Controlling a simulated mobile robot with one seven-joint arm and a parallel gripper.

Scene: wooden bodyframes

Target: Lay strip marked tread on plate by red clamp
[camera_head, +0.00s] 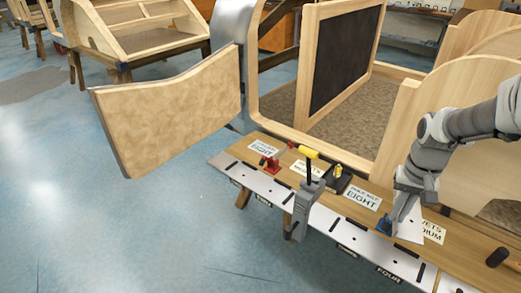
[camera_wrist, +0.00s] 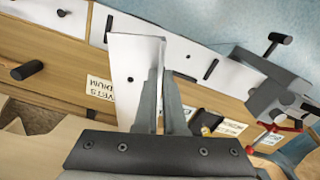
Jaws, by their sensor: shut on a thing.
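My gripper (camera_head: 388,226) is low over the right part of the bench. In the wrist view my gripper (camera_wrist: 163,85) is shut on a pale, angled metal strip (camera_wrist: 130,85) with a small dark hole. No marking can be read on the strip, so I cannot tell whether it is the one marked tread. A red clamp (camera_head: 268,164) sits near the bench's left end, well away from my gripper; red parts also show at the right of the wrist view (camera_wrist: 283,126). A long pale plate (camera_head: 325,221) with dark slots and number labels runs along the bench's front edge.
A grey upright fixture (camera_head: 304,208) with a yellow-topped handle stands at the front edge between my gripper and the red clamp. A black-and-yellow item (camera_head: 338,176) and printed cards (camera_head: 362,197) lie on the bench. A wooden frame (camera_head: 388,130) rises behind.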

